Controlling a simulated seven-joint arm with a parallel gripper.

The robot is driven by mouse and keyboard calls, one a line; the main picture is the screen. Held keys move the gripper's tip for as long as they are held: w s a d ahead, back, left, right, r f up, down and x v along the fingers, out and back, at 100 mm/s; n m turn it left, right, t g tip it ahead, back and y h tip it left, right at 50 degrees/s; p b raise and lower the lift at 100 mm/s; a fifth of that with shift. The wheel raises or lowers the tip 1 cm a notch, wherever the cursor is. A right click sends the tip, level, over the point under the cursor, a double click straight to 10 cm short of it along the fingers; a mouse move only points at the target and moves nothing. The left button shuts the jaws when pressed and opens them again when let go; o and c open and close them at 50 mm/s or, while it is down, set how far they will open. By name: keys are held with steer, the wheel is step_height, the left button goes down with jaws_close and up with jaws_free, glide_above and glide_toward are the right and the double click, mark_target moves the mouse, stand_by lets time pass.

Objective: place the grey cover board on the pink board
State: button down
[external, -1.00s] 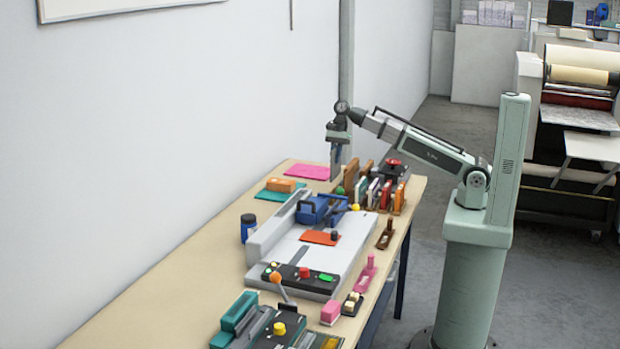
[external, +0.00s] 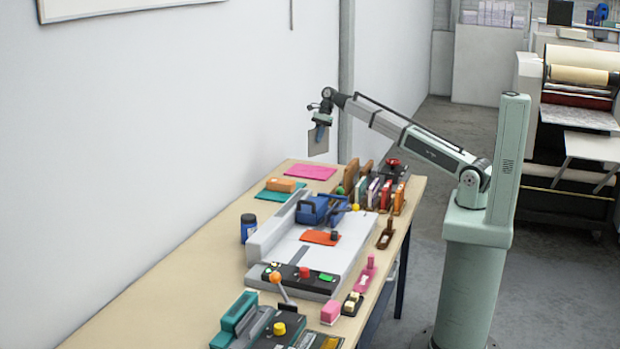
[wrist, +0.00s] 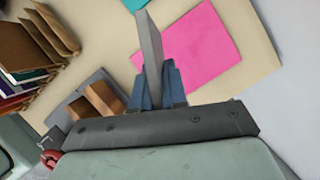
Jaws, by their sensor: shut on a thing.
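My gripper (external: 321,120) is shut on the grey cover board (external: 317,142), which hangs upright below the fingers in the external view. In the wrist view the board (wrist: 150,42) shows nearly edge-on between the blue fingertips of my gripper (wrist: 158,85). The pink board (external: 310,172) lies flat at the far end of the bench. In the wrist view the pink board (wrist: 200,48) is below and beyond the grey board, which covers part of its left side. The grey board is in the air, apart from the pink board.
A teal board (external: 270,195) with an orange block (external: 281,185) lies nearer than the pink board. A rack of upright boards (external: 374,190) stands to its right. The wall is close on the left.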

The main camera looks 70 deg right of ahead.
steer(key=shift+w+d+m+t, duration=0.7)
steer(key=shift+w+m, duration=1.1)
steer(key=shift+w, duration=0.65)
steer(key=shift+h, duration=0.4)
steer(key=shift+f, duration=4.5)
steer(key=shift+f, duration=0.1)
steer(key=c, duration=1.2)
jaws_free()
steer(key=shift+o, duration=0.2)
steer(key=v, duration=1.2)
steer(key=shift+w, duration=0.1)
